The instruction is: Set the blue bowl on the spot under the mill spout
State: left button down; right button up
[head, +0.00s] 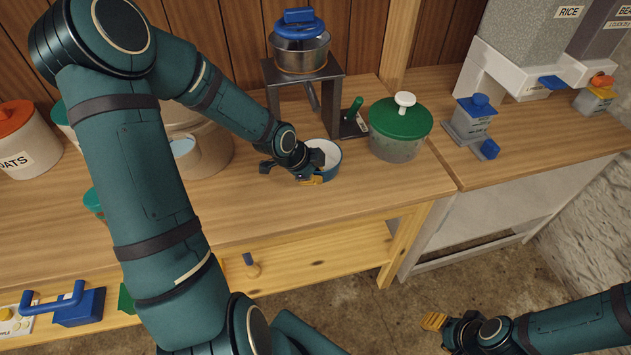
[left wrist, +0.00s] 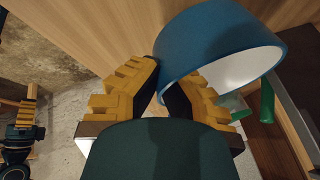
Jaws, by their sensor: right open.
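The blue bowl (head: 331,172), white inside, is at the worktop in front of the mill (head: 300,52). My left gripper (head: 314,172) is at its near left wall, and it appears shut on that wall. In the left wrist view the bowl (left wrist: 205,45) shows with its wall between the yellow-padded fingers (left wrist: 166,88). I cannot tell whether the bowl touches the worktop. The mill has a blue top and stands on a dark stand, its spout (head: 313,97) pointing down. The spot below is partly hidden. My right gripper (head: 434,321) is open and empty, low over the floor.
A green-lidded pot (head: 397,142) stands right of the bowl. A green-handled tool (head: 353,115) is beside the stand. A large beige pot (head: 205,150) is left, partly behind my left arm. Worktop (head: 390,185) in front of the green-lidded pot is clear.

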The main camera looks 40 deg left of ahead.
pick_arm(q)
jog(key=shift+f, duration=0.9)
jog(key=shift+f+b, duration=0.2)
jog(key=shift+b, duration=0.15)
jog(key=c, duration=1.1)
grip_release()
jog(key=shift+c, duration=0.2)
jog(key=shift+s+r+p, duration=0.1)
jog(key=shift+r+p, duration=0.3)
jog(key=shift+r, duration=0.1)
jog(key=p+v, duration=0.8)
jog(key=v, duration=0.3)
jog(key=shift+r+p, duration=0.2)
jog(key=shift+p, duration=0.1)
